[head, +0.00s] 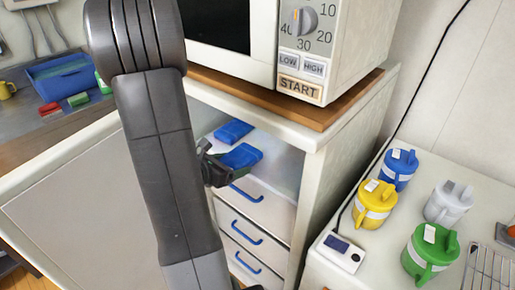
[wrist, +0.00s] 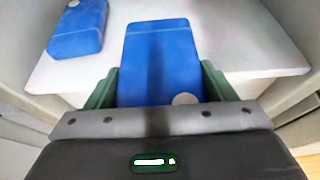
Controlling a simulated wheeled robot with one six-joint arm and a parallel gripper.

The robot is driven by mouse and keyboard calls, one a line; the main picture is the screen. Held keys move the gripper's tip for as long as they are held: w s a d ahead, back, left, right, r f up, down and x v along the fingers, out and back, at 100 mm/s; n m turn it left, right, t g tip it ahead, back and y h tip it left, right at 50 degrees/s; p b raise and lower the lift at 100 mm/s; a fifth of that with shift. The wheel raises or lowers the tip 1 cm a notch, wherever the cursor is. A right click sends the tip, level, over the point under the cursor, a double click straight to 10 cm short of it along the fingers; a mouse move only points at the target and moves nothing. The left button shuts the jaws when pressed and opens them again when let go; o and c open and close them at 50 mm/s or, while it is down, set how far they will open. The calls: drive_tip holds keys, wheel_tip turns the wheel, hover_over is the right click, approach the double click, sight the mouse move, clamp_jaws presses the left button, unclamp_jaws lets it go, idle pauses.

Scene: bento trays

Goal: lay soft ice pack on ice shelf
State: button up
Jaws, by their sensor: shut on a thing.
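My gripper (head: 219,168) is shut on a blue ice pack (head: 242,155), just inside the open compartment under the microwave. In the wrist view the held pack (wrist: 161,55) lies between the two green fingers and points away from me, over the white ice shelf (wrist: 235,42). I cannot tell whether it touches the shelf. A second blue pack (wrist: 77,28) lies on the shelf to the left, apart from the held one; it also shows in the head view (head: 234,131), farther back. Which pack is soft is not clear.
The compartment walls stand close on both sides. Drawers with blue handles (head: 240,232) are below, and a microwave (head: 304,90) is above. Bare shelf shows right of the held pack. Several coloured jugs (head: 374,204) stand on the right counter.

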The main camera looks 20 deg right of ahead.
sight(248, 150)
drive_tip(key=w+d, duration=0.1)
drive_tip(key=d, duration=0.1)
drive_tip(key=w+d+p, duration=0.1)
drive_tip(key=w+d, duration=0.1)
drive_tip(key=d, duration=0.1)
drive_tip(key=w+d, duration=0.1)
drive_tip(key=d, duration=0.1)
drive_tip(key=shift+w+d+r, duration=0.1)
drive_tip(key=shift+w+d, duration=0.1)
drive_tip(key=shift+d, duration=0.1)
drive_tip(key=d, duration=0.1)
drive_tip(key=w+d+p, duration=0.1)
drive_tip(key=shift+w+d, duration=0.2)
drive_tip(key=shift+d, duration=0.1)
drive_tip(key=shift+a+f, duration=0.1)
drive_tip(key=shift+f, duration=0.5)
drive_tip(key=shift+a+f, duration=0.1)
drive_tip(key=shift+f, duration=0.1)
drive_tip(key=shift+f+b, duration=0.2)
drive_tip(key=shift+b, duration=0.1)
drive_tip(key=o, duration=1.3)
drive_tip(key=shift+r, duration=0.1)
